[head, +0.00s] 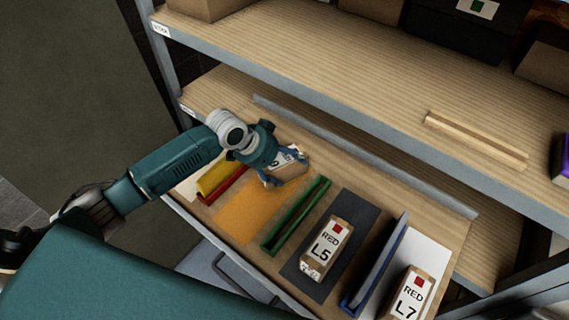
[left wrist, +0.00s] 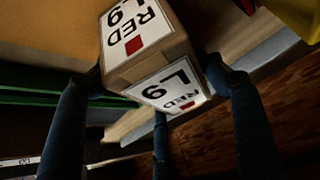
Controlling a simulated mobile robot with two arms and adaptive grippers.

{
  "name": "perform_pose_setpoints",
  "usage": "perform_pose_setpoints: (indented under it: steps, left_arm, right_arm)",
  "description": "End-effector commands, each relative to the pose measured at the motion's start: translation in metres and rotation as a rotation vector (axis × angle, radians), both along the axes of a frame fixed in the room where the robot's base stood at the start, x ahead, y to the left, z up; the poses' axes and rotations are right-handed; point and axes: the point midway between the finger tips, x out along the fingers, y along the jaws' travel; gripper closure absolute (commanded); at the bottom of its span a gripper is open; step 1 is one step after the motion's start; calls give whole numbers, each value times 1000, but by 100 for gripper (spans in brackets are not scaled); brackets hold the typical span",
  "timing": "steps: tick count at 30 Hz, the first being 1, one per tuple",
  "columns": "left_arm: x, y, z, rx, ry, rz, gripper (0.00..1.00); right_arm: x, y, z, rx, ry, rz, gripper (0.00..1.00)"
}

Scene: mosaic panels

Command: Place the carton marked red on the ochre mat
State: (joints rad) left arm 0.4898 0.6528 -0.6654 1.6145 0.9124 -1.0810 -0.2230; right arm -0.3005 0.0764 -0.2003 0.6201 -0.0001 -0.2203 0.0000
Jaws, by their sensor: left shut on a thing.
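A brown carton with white labels reading RED L9 (head: 291,162) is held by my left gripper (head: 284,172); the arm partly covers it. In the left wrist view the carton (left wrist: 146,45) sits between the blue fingers of the gripper (left wrist: 155,110), with a red square on its label. The ochre mat (head: 244,212) lies on the shelf board, in front of and left of the carton. Its bare part shows no carton. Whether the carton touches the board is unclear. My right gripper is not seen.
A green divider (head: 296,216) borders the ochre mat on the right. Carton RED L5 (head: 325,250) stands on a dark mat (head: 353,213), and carton RED L7 (head: 408,293) beyond a blue divider (head: 377,266). Yellow (head: 217,177) and red pieces lie left. An upper shelf (head: 330,70) overhangs behind.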

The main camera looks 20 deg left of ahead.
Motion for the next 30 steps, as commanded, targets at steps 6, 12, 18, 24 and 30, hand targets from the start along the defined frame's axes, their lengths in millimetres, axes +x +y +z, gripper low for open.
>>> perform_pose_setpoints:
  steps: [6,12,18,24,30]
  left_arm:
    - [2,-1,2,-3,-7,0,86]
    - [0,0,-2,0,0,0,10]
    - [0,0,-2,0,0,0,10]
    - [-2,3,7,1,-2,1,10]
    - [-16,18,38,2,-3,1,10]
  right_arm:
    - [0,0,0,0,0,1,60]
    - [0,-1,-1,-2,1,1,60]
    - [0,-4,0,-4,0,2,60]
    - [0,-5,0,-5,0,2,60]
    - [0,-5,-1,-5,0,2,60]
